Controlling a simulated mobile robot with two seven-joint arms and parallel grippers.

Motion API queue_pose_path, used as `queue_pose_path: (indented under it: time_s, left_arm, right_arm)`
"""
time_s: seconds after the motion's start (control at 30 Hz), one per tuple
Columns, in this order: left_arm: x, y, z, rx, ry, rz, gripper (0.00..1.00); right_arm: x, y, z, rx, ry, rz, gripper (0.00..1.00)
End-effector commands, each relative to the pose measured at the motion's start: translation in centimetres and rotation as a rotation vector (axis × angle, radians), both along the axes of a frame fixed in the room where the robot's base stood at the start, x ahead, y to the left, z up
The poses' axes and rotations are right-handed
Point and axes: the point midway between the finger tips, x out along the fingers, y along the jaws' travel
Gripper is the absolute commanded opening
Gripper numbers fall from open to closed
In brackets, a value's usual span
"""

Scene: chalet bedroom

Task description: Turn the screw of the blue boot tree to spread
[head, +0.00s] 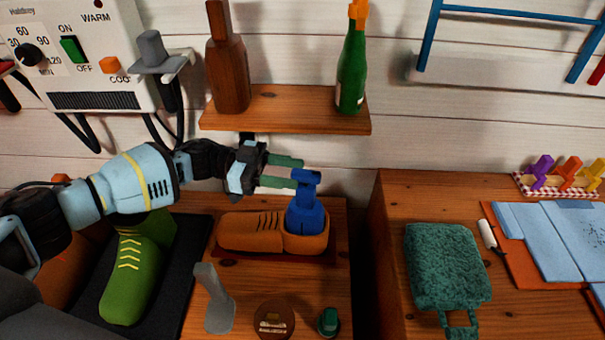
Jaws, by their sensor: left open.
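The blue boot tree (306,215) stands in the opening of an orange-brown shoe (262,231). Its upright post ends in a small blue screw handle (306,176) at the top. The shoe lies on a dark red mat on the wooden cabinet, toe to the left. My left gripper (288,172) comes in from the left with its greenish fingers apart, pointing right. The fingertips are right beside the screw handle. I cannot tell whether they touch it. The right gripper does not show.
A wooden shelf (272,124) with a brown bottle (228,75) and a green bottle (352,65) hangs above. A green shoe (134,265) stands on a black tray at left. A grey tool, a round tin and a small green-topped item lie in front. A teal sponge-like block (446,265) lies right.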

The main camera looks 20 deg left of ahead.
Motion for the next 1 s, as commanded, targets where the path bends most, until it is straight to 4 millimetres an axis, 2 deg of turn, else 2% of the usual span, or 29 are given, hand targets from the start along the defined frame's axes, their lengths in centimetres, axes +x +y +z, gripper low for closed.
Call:
queue_pose_path:
  time_s: [0.1,0.3,1.0]
  left_arm:
    - [-0.1,1.9,-0.2,0.001,0.002,0.002,0.42]
    - [-0.2,3.7,-0.1,0.000,0.002,-0.001,0.42]
    - [-0.3,3.9,0.0,0.000,0.001,-0.001,0.42]
  right_arm:
    - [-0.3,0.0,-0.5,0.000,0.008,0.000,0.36]
    - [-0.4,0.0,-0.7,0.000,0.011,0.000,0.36]
    - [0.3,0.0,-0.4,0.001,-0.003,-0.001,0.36]
